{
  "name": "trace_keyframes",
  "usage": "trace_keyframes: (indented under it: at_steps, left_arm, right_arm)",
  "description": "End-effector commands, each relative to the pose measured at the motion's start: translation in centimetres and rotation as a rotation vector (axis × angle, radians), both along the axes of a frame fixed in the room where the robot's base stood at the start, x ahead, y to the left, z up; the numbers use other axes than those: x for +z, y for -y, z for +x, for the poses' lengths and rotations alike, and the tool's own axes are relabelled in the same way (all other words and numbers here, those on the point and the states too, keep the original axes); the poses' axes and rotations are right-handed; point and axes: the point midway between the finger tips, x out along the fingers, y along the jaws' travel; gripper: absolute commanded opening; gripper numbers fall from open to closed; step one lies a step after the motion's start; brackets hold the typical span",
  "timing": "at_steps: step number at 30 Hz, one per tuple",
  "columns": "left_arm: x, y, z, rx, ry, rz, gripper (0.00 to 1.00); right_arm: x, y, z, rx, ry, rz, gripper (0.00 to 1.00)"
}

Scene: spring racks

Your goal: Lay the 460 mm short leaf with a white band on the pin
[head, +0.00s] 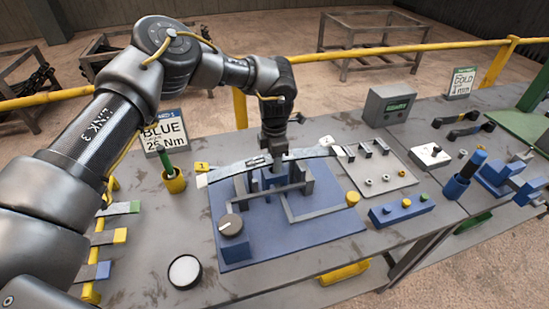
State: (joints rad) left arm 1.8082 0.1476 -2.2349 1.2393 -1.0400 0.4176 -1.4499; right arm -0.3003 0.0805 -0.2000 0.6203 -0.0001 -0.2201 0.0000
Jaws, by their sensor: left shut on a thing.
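A long, slightly curved grey leaf (232,167) with white at its ends lies across the upper part of a blue fixture (290,238) on the table. My left gripper (273,150) points down from above and is shut on the leaf near its middle. Grey uprights (306,180) of the fixture stand just below the leaf. I cannot make out the pin clearly, nor whether the leaf rests on it; the gripper and leaf cover that spot. My right gripper is not in view.
A rack at left holds shorter leaves with green, yellow and blue ends (103,271). A green-handled tool in a yellow cup (174,181), a round white-topped pot (184,271), a plate of small parts (375,171) and a blue button box (402,210) surround the fixture.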

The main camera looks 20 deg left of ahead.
Motion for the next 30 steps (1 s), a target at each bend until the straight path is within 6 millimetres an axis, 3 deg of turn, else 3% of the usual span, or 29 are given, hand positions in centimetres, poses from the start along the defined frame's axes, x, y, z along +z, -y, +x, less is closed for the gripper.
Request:
trace_keyframes:
  at_steps: [29, 30]
  left_arm:
    - [-1.9, 0.1, 0.1, 0.000, 0.003, -0.001, 0.16]
    - [-1.9, 0.1, 0.1, 0.000, 0.003, -0.001, 0.45]
  right_arm:
    - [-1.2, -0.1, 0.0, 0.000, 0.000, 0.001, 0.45]
    - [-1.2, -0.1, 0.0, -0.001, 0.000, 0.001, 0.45]
